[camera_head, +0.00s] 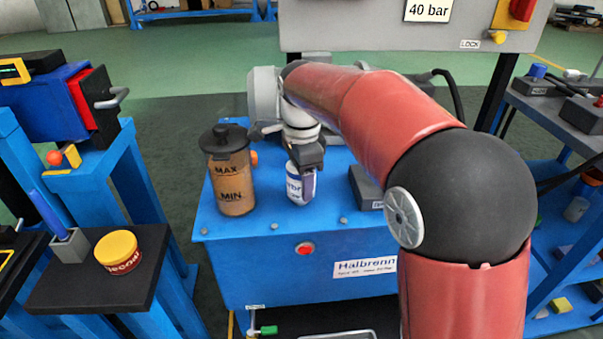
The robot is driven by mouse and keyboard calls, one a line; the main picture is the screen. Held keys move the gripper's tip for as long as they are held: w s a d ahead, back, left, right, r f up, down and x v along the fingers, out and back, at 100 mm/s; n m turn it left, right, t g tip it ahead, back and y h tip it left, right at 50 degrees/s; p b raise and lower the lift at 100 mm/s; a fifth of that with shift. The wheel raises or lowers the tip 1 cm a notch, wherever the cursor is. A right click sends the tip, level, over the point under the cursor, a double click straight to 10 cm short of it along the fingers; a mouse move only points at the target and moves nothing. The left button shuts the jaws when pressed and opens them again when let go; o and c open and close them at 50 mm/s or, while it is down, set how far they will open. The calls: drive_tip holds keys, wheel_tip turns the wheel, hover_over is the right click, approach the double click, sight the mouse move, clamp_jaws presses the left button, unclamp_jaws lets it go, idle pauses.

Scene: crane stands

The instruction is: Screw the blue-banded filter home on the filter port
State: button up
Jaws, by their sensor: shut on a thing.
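A white filter (299,187) with blue-purple lettering and colour on its side stands upright over the top of the blue unit, right of the amber tank. My gripper (306,162) points down from above and is shut on the filter's upper end. I cannot tell whether the filter's lower end touches the blue top. I cannot make out the filter port; the filter, my gripper or my arm may hide it.
The amber tank (232,170) with MAX and MIN marks stands close left of the filter. A dark block (367,187) is close right, partly behind my arm. The blue unit (270,229) has a red button on its front. A grey panel (375,25) rises behind.

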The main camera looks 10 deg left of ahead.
idle(0.3)
drive_tip(key=shift+r+m+p, duration=0.1)
drive_tip(key=shift+m+p, duration=0.2)
drive_tip(key=shift+m, duration=0.4)
drive_tip(key=m, duration=0.3)
drive_tip(key=shift+m, duration=0.3)
drive_tip(key=shift+m, duration=0.4)
drive_tip(key=m, duration=0.4)
drive_tip(key=shift+m, duration=0.4)
drive_tip(key=m, duration=0.5)
drive_tip(key=shift+s, duration=0.1)
